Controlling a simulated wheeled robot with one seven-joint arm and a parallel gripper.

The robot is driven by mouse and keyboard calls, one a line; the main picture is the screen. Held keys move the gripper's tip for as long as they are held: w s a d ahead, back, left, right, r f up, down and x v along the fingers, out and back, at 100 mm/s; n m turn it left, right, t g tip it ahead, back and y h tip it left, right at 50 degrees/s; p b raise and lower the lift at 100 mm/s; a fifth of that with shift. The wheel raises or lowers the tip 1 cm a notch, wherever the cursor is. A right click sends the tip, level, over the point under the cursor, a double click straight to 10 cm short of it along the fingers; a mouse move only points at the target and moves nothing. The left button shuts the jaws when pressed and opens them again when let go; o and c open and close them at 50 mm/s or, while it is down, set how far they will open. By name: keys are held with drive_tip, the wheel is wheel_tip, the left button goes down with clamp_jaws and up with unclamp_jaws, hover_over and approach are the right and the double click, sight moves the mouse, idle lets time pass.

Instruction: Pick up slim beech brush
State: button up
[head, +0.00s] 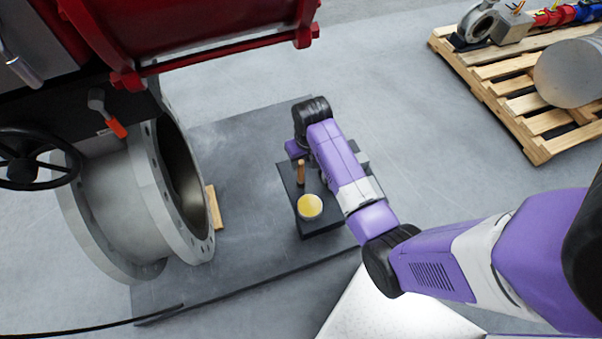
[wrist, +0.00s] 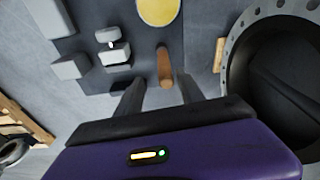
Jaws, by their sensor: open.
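The slim beech brush (head: 301,172) shows as a brown wooden stick standing upright on a small black stand (head: 321,228), beside a round yellow-topped container. In the wrist view the brush (wrist: 164,66) rises just beyond my fingertips, roughly between their lines. My gripper (wrist: 160,88) is open and empty, its two dark fingers pointing toward the brush, which appears apart from them. In the head view the purple gripper body sits just behind the brush's top, and its fingers cannot be made out. The brush's lower end is hard to see.
The yellow-topped container (head: 310,207) stands close to the brush. Grey blocks (wrist: 70,66) lie left of it in the wrist view. A large flanged pipe (head: 150,195) with a red actuator (head: 200,35) is at left. A pallet (head: 520,95) stands at upper right.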

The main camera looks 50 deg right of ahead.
sight(300, 171)
drive_tip(key=shift+w+a+f, duration=0.1)
drive_tip(key=shift+w+f, duration=0.1)
drive_tip(key=shift+f, duration=1.05)
drive_tip(key=shift+w+a+f, duration=0.1)
drive_tip(key=shift+w+f, duration=0.05)
drive_tip(key=shift+f, duration=1.15)
drive_tip(key=shift+w+a+f, duration=0.1)
drive_tip(key=shift+w+f, duration=0.1)
drive_tip(key=shift+f, duration=1.05)
clamp_jaws()
